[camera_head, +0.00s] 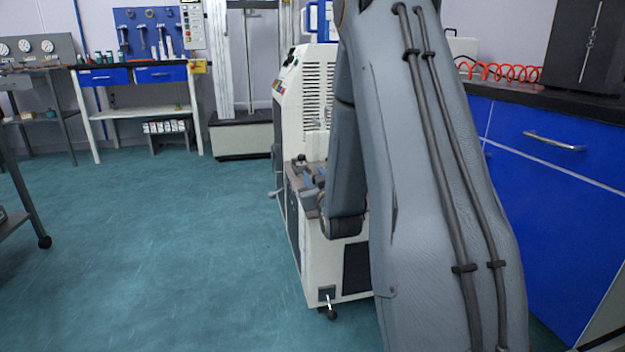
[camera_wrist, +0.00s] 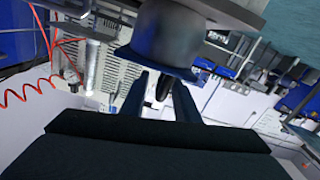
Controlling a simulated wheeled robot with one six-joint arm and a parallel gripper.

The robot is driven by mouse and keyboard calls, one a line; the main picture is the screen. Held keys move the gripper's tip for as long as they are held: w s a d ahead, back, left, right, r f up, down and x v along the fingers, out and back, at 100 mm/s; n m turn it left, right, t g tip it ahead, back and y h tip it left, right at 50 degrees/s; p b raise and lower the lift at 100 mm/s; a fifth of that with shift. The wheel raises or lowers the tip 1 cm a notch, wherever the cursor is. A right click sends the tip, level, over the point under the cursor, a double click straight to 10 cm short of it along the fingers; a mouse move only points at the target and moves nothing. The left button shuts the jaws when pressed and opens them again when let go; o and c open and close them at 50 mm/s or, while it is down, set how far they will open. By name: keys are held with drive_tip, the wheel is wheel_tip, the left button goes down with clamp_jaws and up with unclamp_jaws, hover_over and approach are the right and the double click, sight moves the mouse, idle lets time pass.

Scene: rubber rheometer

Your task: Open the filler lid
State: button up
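The white machine (camera_head: 305,95) with vent slots stands behind my arm in the head view, which hides much of it. Small grey and bluish parts (camera_head: 308,182) sit at its front ledge; I cannot tell whether my gripper is among them. In the wrist view, two dark bars (camera_wrist: 160,140) fill the bottom, close to the camera. Beyond them, a grey cylinder (camera_wrist: 175,35) with a blue flange and two blue prongs (camera_wrist: 185,103) has a dark rounded piece between the prongs. I cannot make out the filler lid or clear fingertips, so the gripper's opening is unclear.
A blue cabinet (camera_head: 550,165) with a black top stands at the right, close to my arm. A red coiled hose (camera_head: 500,71) lies on the counter, and shows in the wrist view (camera_wrist: 30,92). A bench (camera_head: 135,76) stands at the back left. The green floor at left is largely clear.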

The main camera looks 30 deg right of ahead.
drive_tip(key=shift+w+d, duration=0.2)
drive_tip(key=shift+w, duration=0.45)
clamp_jaws()
